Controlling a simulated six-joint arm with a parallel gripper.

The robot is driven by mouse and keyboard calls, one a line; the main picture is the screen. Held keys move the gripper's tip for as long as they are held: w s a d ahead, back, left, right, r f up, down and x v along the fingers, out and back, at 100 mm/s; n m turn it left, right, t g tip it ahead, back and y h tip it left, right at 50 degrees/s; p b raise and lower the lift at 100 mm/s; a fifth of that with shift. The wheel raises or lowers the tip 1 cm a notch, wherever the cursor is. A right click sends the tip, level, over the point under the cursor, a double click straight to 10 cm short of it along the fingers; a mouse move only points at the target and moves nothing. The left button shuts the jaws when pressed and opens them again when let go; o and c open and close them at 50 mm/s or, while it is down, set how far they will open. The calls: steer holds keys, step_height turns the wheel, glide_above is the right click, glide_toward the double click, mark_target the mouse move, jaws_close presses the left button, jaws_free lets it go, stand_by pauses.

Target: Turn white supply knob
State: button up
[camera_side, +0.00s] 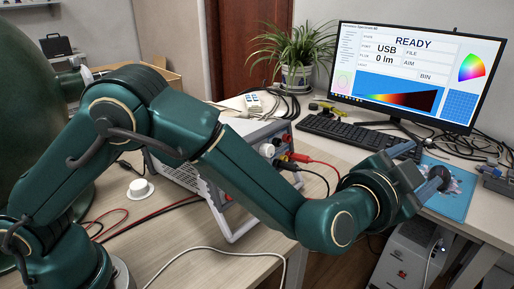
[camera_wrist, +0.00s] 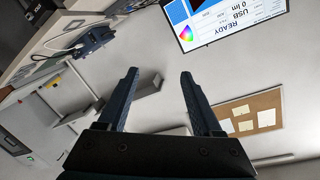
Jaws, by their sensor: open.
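The power supply (camera_side: 228,165) is a grey box on the desk behind my arm in the side view. Its front carries a white knob (camera_side: 267,150) with a darker terminal area and red and black leads beside it. My arm covers part of the box. My gripper (camera_side: 427,165) is far to the right of the knob, in front of the monitor and above a blue mat. In the wrist view my gripper (camera_wrist: 159,74) is open, with two dark fingers apart and nothing between them. The knob is not visible in the wrist view.
The monitor (camera_side: 410,70) reads READY, USB and 0 lm. A keyboard (camera_side: 352,135) and a blue mat (camera_side: 452,198) lie before it. A white round piece (camera_side: 140,189) sits on the left desk among loose cables. A plant (camera_side: 295,50) stands behind.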

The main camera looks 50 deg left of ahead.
mark_target(271, 152)
steer(key=shift+d+r+m+t+h, duration=0.35)
steer(key=shift+r+m, duration=0.4)
steer(key=shift+m, duration=0.7)
steer(key=shift+d+r+m+t+h, duration=0.2)
steer(key=shift+d+r+m+t, duration=0.25)
steer(key=shift+r+m, duration=0.65)
steer(key=shift+d+r+m+t+h, duration=0.3)
steer(key=shift+d+r+m, duration=0.2)
steer(key=shift+m, duration=1.25)
steer(key=a+f+n+y, duration=0.2)
steer(key=a+n+y, duration=0.4)
steer(key=a, duration=0.1)
steer(key=a+f+n+y, duration=0.3)
steer(key=a+n+y, duration=0.2)
steer(key=a+y, duration=0.1)
steer(key=s+a+f+n+g+y, duration=0.4)
steer(key=s+a+f+g+y, duration=0.4)
steer(key=a, duration=0.3)
steer(key=shift+t, duration=0.7)
steer(key=shift+w+a+r, duration=0.1)
steer(key=shift+w+a, duration=1.6)
steer(key=shift+w, duration=0.2)
